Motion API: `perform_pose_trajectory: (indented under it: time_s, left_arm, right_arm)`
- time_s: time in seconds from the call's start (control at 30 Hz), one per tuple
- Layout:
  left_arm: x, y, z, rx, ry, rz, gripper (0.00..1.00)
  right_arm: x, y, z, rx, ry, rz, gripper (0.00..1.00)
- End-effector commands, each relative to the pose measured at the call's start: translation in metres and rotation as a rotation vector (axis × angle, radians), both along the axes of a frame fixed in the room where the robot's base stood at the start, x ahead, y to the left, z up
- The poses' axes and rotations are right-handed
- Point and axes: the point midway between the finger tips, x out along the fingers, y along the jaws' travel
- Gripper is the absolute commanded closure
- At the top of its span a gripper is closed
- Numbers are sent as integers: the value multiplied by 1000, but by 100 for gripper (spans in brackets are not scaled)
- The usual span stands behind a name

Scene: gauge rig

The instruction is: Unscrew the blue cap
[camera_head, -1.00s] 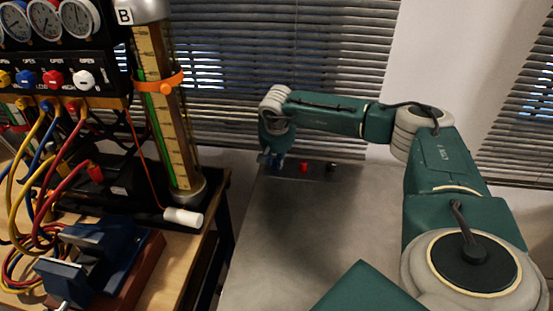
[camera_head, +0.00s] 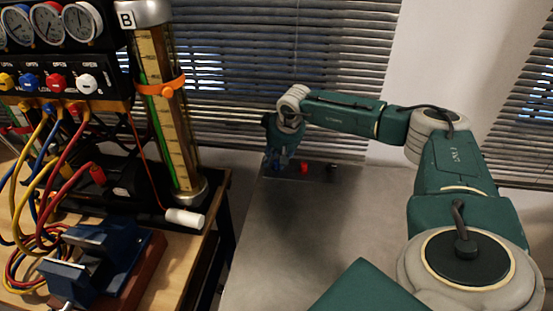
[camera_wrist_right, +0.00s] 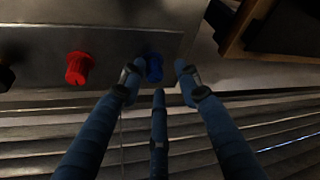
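The blue cap (camera_wrist_right: 153,67) sits on a grey panel and shows between the fingers of my right gripper (camera_wrist_right: 158,76) in the right wrist view. The fingers are spread, two at its sides and one below it in the picture. I see no clear contact with the cap. In the head view my right gripper (camera_head: 273,160) points down at the far end of the grey table, and it mostly hides the blue cap there. My left gripper is in neither view.
A red cap (camera_wrist_right: 79,68) stands beside the blue one, with a black cap (camera_head: 332,168) further along the panel. The grey table (camera_head: 310,230) is otherwise clear. At left are a gauge rig with hoses, a glass column (camera_head: 168,110) and a blue vise (camera_head: 95,262).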

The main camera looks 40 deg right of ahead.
Motion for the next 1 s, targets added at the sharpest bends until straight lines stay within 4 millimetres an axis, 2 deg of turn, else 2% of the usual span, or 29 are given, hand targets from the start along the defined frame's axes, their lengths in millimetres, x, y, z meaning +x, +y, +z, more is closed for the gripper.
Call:
perform_pose_trajectory:
  time_s: [0.27, 0.53, 0.77, 1.0]
  left_arm:
    - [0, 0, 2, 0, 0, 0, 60]
    - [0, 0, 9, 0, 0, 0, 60]
    - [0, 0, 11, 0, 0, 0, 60]
    - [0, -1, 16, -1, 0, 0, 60]
  right_arm:
    - [1, 5, -1, 7, -1, -29, 71]
    - [1, 5, -1, 6, 3, -336, 71]
    - [0, 4, -1, 6, 3, -478, 71]
    - [0, 2, -2, 4, 5, -788, 71]
